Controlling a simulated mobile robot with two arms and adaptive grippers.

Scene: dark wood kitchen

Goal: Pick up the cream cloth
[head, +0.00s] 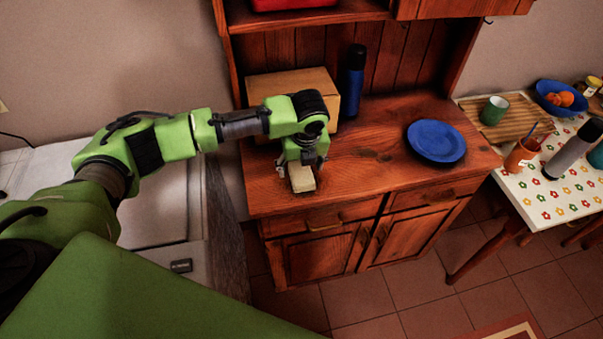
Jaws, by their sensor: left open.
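The cream cloth (302,178) lies as a small pale block on the dark wood counter of the cupboard, near its front left part. My left gripper (300,164) reaches down over the cloth from behind and above. It is open, with its fingers close to the cloth's far end; whether they touch it I cannot tell. The gripper hides part of the cloth. My right gripper is not in view.
A cardboard box (290,86) and a dark blue bottle (354,80) stand behind on the cupboard counter (365,160). A blue plate (436,140) lies to the right. A table (560,185) with a flowered cloth stands further right. The counter between gripper and plate is clear.

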